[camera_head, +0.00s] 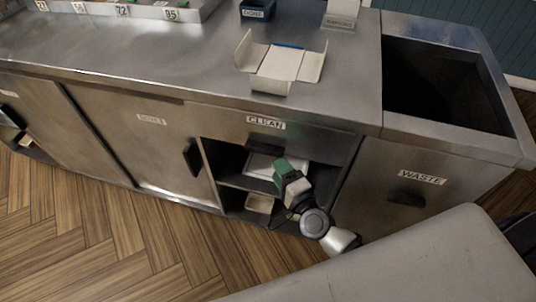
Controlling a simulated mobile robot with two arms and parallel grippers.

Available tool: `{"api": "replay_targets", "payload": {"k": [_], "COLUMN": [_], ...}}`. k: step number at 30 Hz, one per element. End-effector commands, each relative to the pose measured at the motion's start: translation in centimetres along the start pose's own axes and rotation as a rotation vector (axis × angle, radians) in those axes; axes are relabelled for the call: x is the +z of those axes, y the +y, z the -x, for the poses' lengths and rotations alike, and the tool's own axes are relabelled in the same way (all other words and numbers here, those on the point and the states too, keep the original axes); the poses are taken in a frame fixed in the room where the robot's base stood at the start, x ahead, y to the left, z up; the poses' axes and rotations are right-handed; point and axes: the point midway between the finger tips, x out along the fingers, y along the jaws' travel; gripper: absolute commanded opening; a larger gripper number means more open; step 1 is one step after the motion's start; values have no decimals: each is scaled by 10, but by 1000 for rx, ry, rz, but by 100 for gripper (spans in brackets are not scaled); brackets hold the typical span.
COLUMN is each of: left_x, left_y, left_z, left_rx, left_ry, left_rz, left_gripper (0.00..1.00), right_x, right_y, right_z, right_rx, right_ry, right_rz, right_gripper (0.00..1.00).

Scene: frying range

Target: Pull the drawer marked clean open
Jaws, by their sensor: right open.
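The drawer marked CLEAN (221,122) is the steel front under the counter's edge, with its label (266,124) near the middle. It looks flush with the cabinet, so it appears shut. Its dark handle (265,149) sits below the label. My right gripper (284,166), with a green part at the end of my arm, is just below and to the right of the handle. It is open; its fingertips are hard to make out, and I cannot tell whether they touch the handle. My left gripper is not in view.
Below the drawer are open shelves holding a pale tray (259,167) and a small tan container (259,204). An open white box (277,68) stands on the counter (150,50). A WASTE front (375,178) with a dark handle is at right. Wooden floor (130,245) is free at left.

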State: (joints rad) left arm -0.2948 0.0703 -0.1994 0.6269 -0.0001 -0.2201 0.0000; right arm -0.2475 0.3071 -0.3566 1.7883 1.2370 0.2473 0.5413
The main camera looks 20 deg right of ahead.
Motion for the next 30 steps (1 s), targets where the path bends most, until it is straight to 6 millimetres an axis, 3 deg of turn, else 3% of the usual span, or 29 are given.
{"api": "replay_targets", "payload": {"k": [3,9,21,23,30], "left_x": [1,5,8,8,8], "left_y": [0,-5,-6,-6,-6], "left_z": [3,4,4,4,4], "left_rx": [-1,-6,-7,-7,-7], "left_ry": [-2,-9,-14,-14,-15], "left_rz": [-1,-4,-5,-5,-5], "left_gripper": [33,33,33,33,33], "right_x": [0,1,0,0,0], "right_y": [-2,0,0,0,0], "right_z": [-25,-51,-60,-60,-60], "right_rx": [-2,0,1,1,1], "right_ry": [0,-1,-1,-1,-1], "right_rz": [1,1,2,2,2], "right_gripper": [49,49,49,43,6]}}
